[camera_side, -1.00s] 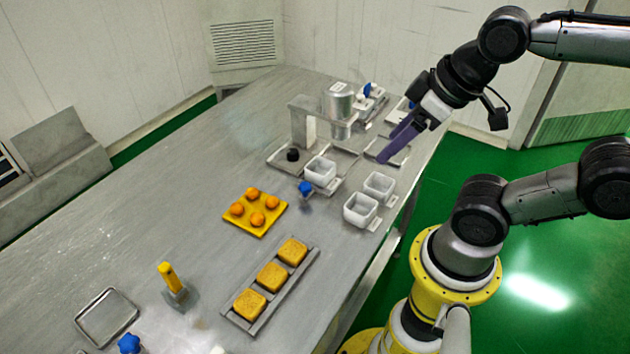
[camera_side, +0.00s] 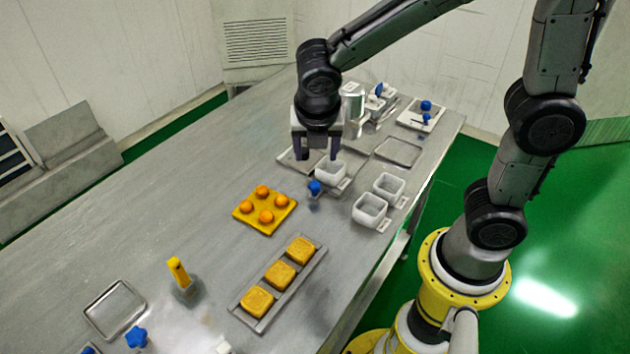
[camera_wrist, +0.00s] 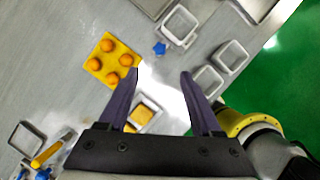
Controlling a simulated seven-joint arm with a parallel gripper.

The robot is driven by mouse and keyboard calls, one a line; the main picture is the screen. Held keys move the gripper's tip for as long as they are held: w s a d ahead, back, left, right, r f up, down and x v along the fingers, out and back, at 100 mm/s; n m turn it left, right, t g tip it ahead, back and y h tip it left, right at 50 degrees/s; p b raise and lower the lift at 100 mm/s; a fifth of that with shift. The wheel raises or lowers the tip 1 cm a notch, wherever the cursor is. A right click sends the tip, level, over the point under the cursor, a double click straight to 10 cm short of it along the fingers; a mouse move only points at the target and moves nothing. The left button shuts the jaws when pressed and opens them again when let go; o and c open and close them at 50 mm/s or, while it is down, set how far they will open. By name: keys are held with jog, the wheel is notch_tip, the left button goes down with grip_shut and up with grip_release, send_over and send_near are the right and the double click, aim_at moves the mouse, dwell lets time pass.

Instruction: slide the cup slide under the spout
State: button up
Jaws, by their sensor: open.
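The white square cup (camera_side: 330,173) sits on its slide plate, with a blue knob (camera_side: 315,187) at the near-left side. In the wrist view the cup (camera_wrist: 180,24) is at top centre, and the blue knob (camera_wrist: 160,48) is just below it. The metal spout cylinder (camera_side: 352,104) stands behind; my arm hides most of its stand. My gripper (camera_side: 318,156) points down, open, over the slide area behind the knob. The wrist view shows its two dark fingers (camera_wrist: 160,74) apart with nothing between their tips.
Two more white cups (camera_side: 370,208) (camera_side: 389,186) stand to the right. A yellow tray (camera_side: 243,213) with orange balls lies left of the knob. A rail (camera_side: 262,324) with yellow square cakes lies in front. An empty tray (camera_side: 398,152) lies at the back right.

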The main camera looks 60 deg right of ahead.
aim_at(315, 184)
jog(key=x, duration=1.3)
jog(key=shift+a+f, duration=0.1)
jog(key=shift+f, duration=0.35)
jog(key=shift+c, duration=0.3)
grip_shut()
dwell(0.6)
